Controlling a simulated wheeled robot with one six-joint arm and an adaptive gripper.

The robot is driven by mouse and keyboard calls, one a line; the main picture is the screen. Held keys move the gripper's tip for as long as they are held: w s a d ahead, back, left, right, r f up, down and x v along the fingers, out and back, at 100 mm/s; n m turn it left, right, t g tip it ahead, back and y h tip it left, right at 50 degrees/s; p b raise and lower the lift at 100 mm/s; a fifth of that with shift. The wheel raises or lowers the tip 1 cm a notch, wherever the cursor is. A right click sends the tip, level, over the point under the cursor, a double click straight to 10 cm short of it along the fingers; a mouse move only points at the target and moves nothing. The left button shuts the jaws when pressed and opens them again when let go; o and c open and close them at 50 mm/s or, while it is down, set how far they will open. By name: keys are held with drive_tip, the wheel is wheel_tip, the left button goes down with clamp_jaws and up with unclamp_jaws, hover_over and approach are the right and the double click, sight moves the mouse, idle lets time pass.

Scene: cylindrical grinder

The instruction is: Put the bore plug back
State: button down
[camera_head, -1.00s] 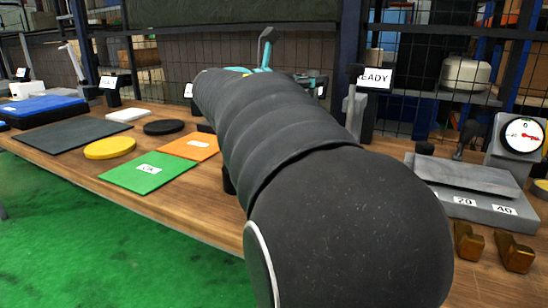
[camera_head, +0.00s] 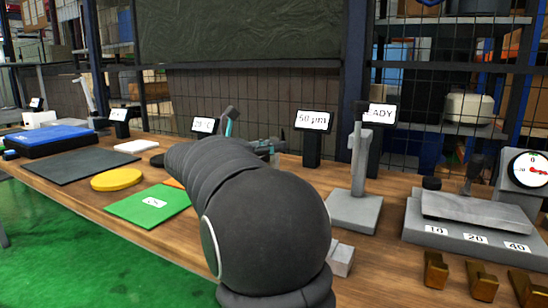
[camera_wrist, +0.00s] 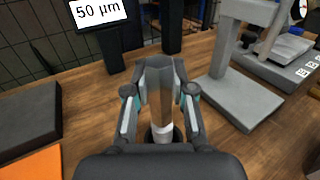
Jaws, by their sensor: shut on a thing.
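In the wrist view my gripper (camera_wrist: 160,106) is shut on an upright faceted piece, which I take to be the bore plug (camera_wrist: 160,92). Its upper part is grey at the sides and brown in the middle. A pale round part and a dark ring show below it, between the fingers. I cannot tell whether the dark ring belongs to the plug or to something under it, or whether the plug touches the table.
A grey stand (camera_head: 355,210) with an upright post is right of my gripper. A small grey block (camera_head: 340,259) lies beside my arm. A "50 µm" sign (camera_head: 313,121) stands behind. A dial gauge (camera_head: 525,170) and brass pieces are at right; green (camera_head: 148,205) and yellow pads at left.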

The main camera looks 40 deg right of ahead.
drive_tip(key=shift+f, duration=1.3)
drive_tip(key=shift+f, duration=0.2)
drive_tip(key=c, duration=1)
unclamp_jaws()
drive_tip(key=shift+r, duration=0.25)
drive_tip(key=w+a, duration=0.1)
drive_tip(key=a, duration=1.1)
drive_tip(key=shift+w, duration=0.25)
drive_tip(key=shift+f, duration=0.1)
